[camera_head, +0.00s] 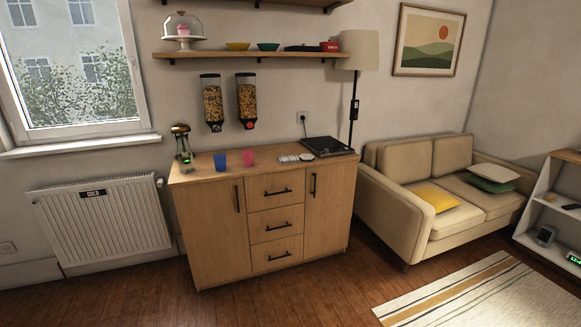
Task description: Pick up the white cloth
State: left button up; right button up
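A small flat whitish thing (289,158) lies on top of the wooden cabinet (220,214), right of the cups. It may be the white cloth, but it is too small to tell. A small pale piece (307,156) lies at its right end. Neither of my grippers shows in the head view.
A blue cup (220,161), a pink cup (248,157), a dark-topped device (183,145) and a flat black appliance (326,147) stand on the cabinet. Two cereal dispensers (212,105) (246,102) hang above. A sofa (405,208) stands at right. Wooden floor (310,290) in front is clear.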

aim_at(289, 159)
jog(key=i+u, duration=0.1)
jog(key=i, duration=0.45)
jog(key=i+l+u, duration=0.1)
jog(key=i, duration=0.45)
jog(key=i+l, duration=0.15)
jog(key=i, duration=0.4)
jog(key=i+l+u, duration=0.15)
jog(key=i, duration=0.4)
jog(key=i+l+u, duration=0.1)
jog(key=i, duration=0.45)
jog(key=i+l+u, duration=0.1)
jog(key=i+l, duration=0.2)
jog(key=i, duration=0.25)
